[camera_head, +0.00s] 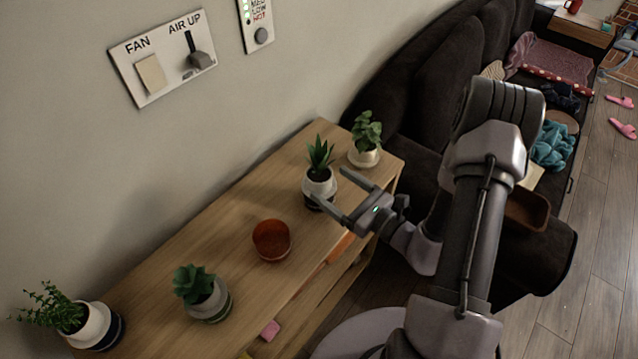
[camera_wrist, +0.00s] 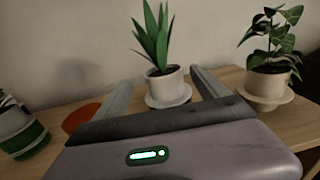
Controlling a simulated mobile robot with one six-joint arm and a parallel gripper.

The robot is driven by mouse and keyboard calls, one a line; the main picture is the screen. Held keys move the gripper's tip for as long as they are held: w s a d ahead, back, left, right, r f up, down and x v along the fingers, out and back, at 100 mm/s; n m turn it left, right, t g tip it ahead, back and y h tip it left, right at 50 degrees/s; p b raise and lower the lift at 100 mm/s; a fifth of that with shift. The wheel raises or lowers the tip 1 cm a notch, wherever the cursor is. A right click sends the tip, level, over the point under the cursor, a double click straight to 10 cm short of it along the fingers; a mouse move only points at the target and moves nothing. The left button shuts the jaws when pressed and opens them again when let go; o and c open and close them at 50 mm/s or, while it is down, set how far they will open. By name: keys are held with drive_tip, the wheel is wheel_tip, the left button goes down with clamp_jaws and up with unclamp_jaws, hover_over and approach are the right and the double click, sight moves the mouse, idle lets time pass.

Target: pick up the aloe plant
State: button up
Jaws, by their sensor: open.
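The aloe plant (camera_head: 320,158) has spiky green leaves and stands upright in a white pot on the wooden cabinet top (camera_head: 226,248). In the wrist view the aloe (camera_wrist: 160,45) is straight ahead, its white pot on a pale saucer (camera_wrist: 168,97). My gripper (camera_head: 328,185) is open and empty, its fingers pointing at the pot. In the wrist view one finger of my gripper (camera_wrist: 162,76) shows on each side of the pot. I cannot tell whether the fingertips reach around it; no contact is clear. The gripper hides part of the pot's lower right in the head view.
A leafy plant (camera_head: 366,140) in a white pot stands close behind the aloe, to its right. A reddish-brown bowl (camera_head: 271,240), a succulent (camera_head: 200,290) and another potted plant (camera_head: 85,318) stand to the left. The wall (camera_head: 230,110) runs behind; a dark sofa (camera_head: 425,95) lies beyond.

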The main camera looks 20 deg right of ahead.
sight(319, 174)
drive_tip(key=b+x, duration=0.1)
drive_tip(key=x, duration=0.5)
drive_tip(key=shift+d+f+b, duration=0.1)
drive_tip(key=shift+d+b, duration=0.1)
drive_tip(key=shift+b, duration=0.1)
drive_tip(key=c, duration=1)
drive_tip(key=shift+c, duration=0.2)
